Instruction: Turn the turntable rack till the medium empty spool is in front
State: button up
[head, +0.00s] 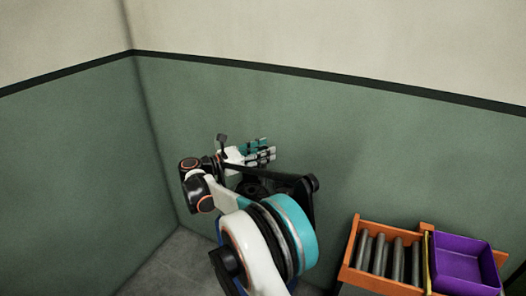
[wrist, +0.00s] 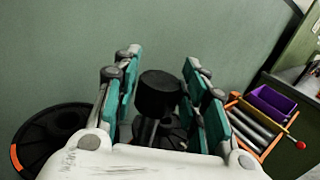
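My gripper (head: 262,152) is in the middle of the head view, in front of the green wall. In the wrist view its teal-padded fingers (wrist: 164,70) are spread apart. A black round-topped post (wrist: 158,92) of what looks like the turntable rack stands between them in the picture; I see no clear contact. A black disc (wrist: 45,140) with an orange mark on its rim lies at lower left, and another dark round part shows below the post. In the head view a black bar (head: 290,181) shows behind my arm. My arm hides most of the rack. I cannot make out the medium empty spool.
In the wrist view a red ball-ended lever (wrist: 300,145) is near the bin. Green walls meet in a corner at left; some grey floor is bare there.

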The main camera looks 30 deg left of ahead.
jog(key=shift+o, duration=1)
jog(key=shift+s, duration=0.1)
jog(key=v, duration=1.2)
